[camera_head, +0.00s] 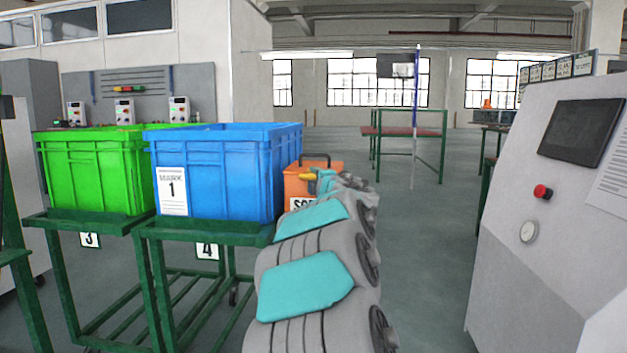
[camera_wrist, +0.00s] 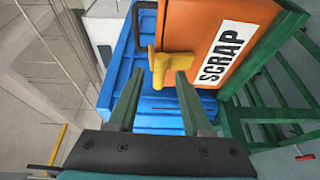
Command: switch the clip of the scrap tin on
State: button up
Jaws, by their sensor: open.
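The orange scrap tin (camera_head: 297,188) stands right of the blue crate, partly hidden behind my arm. It has a dark handle on top and a white label, which reads SCRAP in the wrist view (camera_wrist: 207,22). Its yellow clip (camera_head: 307,176) sticks out from the tin; in the wrist view the clip (camera_wrist: 158,66) shows close up. My gripper (camera_wrist: 160,76) is open, with its two fingertips to either side of the clip's lower end in the picture. I cannot tell whether either finger touches it. In the head view my arm hides most of the gripper.
The blue crate (camera_head: 225,165), marked 1, is close beside the tin on a green stand (camera_head: 205,232). A green crate (camera_head: 92,175) stands further left. A grey console (camera_head: 545,200) is at the right. The floor between my arm and the console is clear.

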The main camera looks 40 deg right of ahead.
jog(key=shift+w+d, duration=0.35)
jog(key=shift+w, duration=0.3)
grip_shut()
